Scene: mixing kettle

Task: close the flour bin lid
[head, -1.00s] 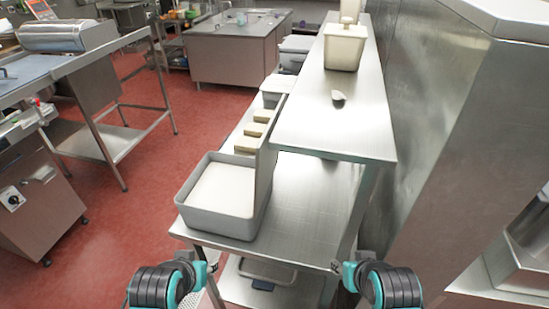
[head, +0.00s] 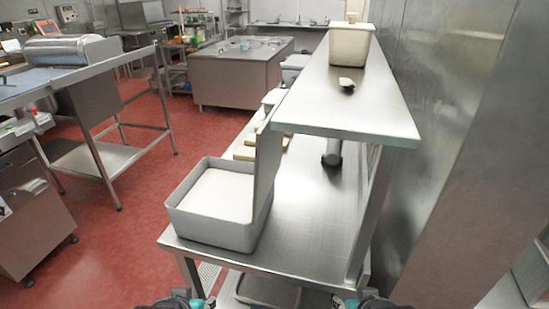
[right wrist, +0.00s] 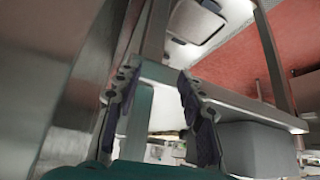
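The flour bin (head: 247,237) is a grey rectangular tub filled with white flour (head: 218,195). It stands on the near left corner of the steel table. Its lid (head: 267,168) stands upright along the bin's right side, so the bin is open. My left gripper (head: 198,303) barely shows at the bottom edge of the head view, below and in front of the bin; its fingers cannot be made out. My right gripper (right wrist: 160,100) has its two fingers apart with nothing between them. A grey box side, seemingly the bin, shows at lower right in the right wrist view (right wrist: 258,150).
A raised steel shelf (head: 350,105) overhangs the table (head: 310,215) just right of the lid, carrying a cream container (head: 349,45) and a scoop (head: 346,83). A dark cylinder (head: 332,153) stands underneath. A steel wall is on the right; red floor lies left.

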